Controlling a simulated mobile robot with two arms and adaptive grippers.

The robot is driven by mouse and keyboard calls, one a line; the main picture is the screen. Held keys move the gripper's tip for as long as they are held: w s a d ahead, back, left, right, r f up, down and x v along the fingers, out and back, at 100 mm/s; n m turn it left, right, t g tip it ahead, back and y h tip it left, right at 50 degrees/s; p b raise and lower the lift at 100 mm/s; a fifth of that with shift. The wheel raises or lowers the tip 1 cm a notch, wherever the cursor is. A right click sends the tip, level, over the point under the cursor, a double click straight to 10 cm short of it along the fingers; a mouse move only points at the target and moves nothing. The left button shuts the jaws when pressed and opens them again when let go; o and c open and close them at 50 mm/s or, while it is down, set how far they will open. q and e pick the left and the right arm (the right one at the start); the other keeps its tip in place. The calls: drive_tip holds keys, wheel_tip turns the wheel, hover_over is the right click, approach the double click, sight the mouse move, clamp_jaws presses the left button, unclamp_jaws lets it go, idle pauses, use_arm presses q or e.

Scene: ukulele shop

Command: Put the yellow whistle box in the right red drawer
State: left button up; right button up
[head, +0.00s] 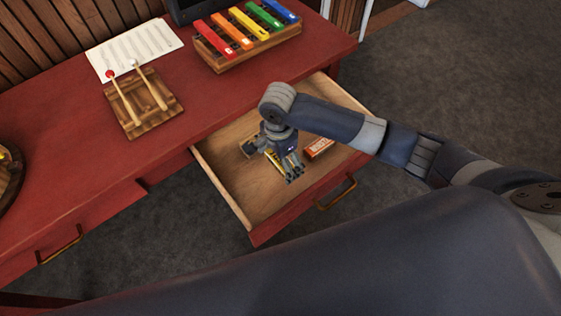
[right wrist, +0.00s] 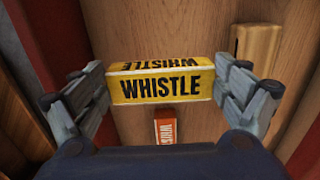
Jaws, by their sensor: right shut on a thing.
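The right red drawer (head: 223,191) is pulled open, with a bare wooden inside. My right gripper (head: 283,168) is over its inside, pointing down. It is shut on the yellow whistle box (right wrist: 160,88), which lies across between the two fingers in the right wrist view with its "WHISTLE" lettering readable. In the head view only a yellow sliver of the box shows, the gripper hiding the rest. I cannot tell whether the box touches the drawer floor. My left gripper is not in view.
A red-orange box (head: 319,147) with whistle lettering and a wooden object (head: 249,147) lie in the drawer. On the red desk (head: 70,135) are a colourful xylophone (head: 245,38), a sheet of music (head: 133,48) and a wooden block with two mallets (head: 143,101). A closed left drawer has a brass handle (head: 60,245).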

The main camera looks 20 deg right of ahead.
sight(279, 162)
wheel_tip(279, 162, down, 3)
drive_tip(key=shift+f, duration=0.15)
wheel_tip(279, 162, down, 2)
drive_tip(key=shift+f, duration=0.5)
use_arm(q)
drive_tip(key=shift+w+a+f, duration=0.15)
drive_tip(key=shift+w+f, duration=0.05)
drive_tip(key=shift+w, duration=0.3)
use_arm(e)
drive_tip(key=shift+f, duration=0.1)
drive_tip(key=o, duration=0.6)
drive_tip(key=shift+f, duration=0.1)
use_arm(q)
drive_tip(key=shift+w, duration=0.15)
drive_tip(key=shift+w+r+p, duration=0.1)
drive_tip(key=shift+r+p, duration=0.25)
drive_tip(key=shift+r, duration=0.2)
use_arm(e)
wheel_tip(279, 162, up, 12)
drive_tip(key=shift+r, duration=0.2)
